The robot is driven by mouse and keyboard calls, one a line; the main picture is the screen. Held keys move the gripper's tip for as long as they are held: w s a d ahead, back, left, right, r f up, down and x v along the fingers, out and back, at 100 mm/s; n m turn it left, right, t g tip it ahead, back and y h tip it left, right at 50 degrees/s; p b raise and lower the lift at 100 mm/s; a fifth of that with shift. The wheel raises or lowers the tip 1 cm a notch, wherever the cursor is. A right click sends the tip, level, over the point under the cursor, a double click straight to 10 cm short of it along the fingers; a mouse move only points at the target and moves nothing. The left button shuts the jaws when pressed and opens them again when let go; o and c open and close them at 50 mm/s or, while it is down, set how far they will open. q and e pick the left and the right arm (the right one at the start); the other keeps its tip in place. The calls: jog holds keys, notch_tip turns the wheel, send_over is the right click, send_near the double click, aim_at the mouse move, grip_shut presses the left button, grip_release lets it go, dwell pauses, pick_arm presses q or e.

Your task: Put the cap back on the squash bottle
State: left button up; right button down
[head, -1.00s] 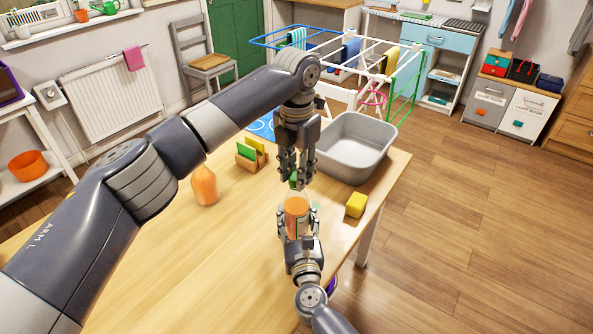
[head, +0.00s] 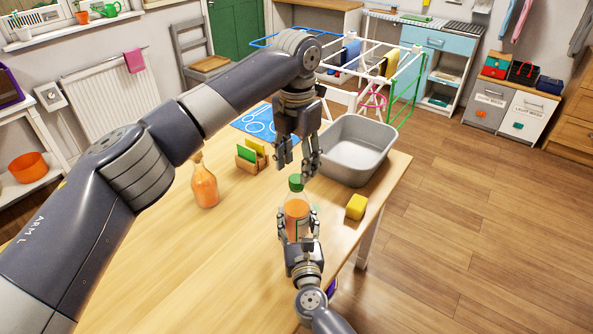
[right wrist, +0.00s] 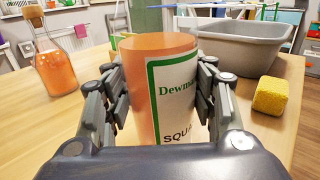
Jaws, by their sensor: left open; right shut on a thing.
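The squash bottle (head: 296,212) stands upright on the table, with orange liquid and a green-edged label reading "SQU…" in the right wrist view (right wrist: 165,85). My right gripper (head: 298,225) is shut on its body from the near side. The green cap (head: 296,183) sits on top of the bottle's neck; how tightly it is seated I cannot tell. My left gripper (head: 298,164) is open and empty just above the cap, apart from it.
A grey basin (head: 357,148) stands behind right, and a yellow sponge (head: 356,206) lies right of the bottle. Another orange bottle (head: 205,187) and a wooden holder (head: 251,157) stand left. The table (head: 150,255) is clear at front left.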

pick_arm(q)
jog(key=shift+r, duration=0.55)
jog(key=shift+c, duration=0.4)
